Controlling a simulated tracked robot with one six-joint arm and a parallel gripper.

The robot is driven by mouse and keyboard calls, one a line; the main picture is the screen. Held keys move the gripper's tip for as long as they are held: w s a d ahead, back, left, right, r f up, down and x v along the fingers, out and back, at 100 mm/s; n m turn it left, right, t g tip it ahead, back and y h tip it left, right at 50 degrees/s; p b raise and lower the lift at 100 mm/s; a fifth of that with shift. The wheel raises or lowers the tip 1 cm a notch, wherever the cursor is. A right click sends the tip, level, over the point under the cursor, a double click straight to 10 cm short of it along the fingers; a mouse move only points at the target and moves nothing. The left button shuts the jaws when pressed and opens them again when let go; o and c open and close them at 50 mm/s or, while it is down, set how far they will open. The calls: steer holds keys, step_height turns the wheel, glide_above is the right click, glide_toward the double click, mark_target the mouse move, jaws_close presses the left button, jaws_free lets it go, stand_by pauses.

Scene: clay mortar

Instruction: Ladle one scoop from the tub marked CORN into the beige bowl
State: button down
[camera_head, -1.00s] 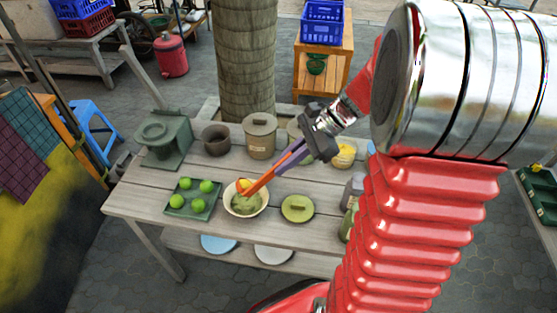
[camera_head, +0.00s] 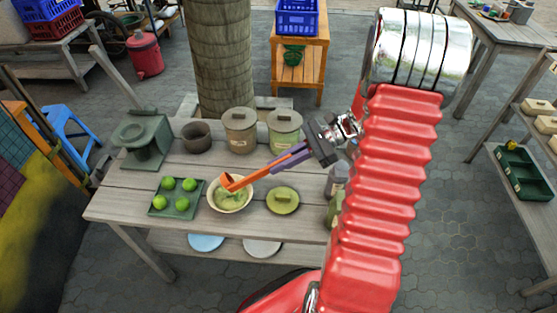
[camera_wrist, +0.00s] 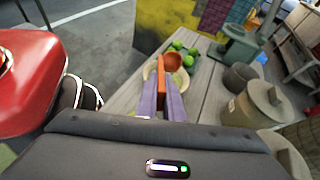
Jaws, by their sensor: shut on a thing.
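My gripper (camera_head: 272,166), with purple fingers, is shut on the orange ladle (camera_head: 245,182). The ladle's cup is over the beige bowl (camera_head: 230,209), at its rim, and appears tilted. The bowl stands on the table and holds green mush; any yellow bits in it are too small to tell. In the wrist view, my gripper (camera_wrist: 162,98) points at the bowl, with the ladle's cup (camera_wrist: 173,62) beyond the fingers. I cannot see inside the cup clearly. The tub with yellow contents is hidden behind my arm, and no CORN marking is readable.
A green tray (camera_head: 157,211) with green fruit lies left of the bowl. A green lid (camera_head: 283,201) lies to its right. A beige lidded pot (camera_head: 240,131), a green lidded pot (camera_head: 284,135), a brown pot (camera_head: 196,137) and a green stand (camera_head: 143,140) stand behind.

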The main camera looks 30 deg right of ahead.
steer(key=shift+d+f+y, duration=0.25)
steer(key=shift+f+y, duration=0.15)
steer(key=shift+f, duration=0.1)
steer(key=shift+a, duration=0.15)
stand_by(0.4)
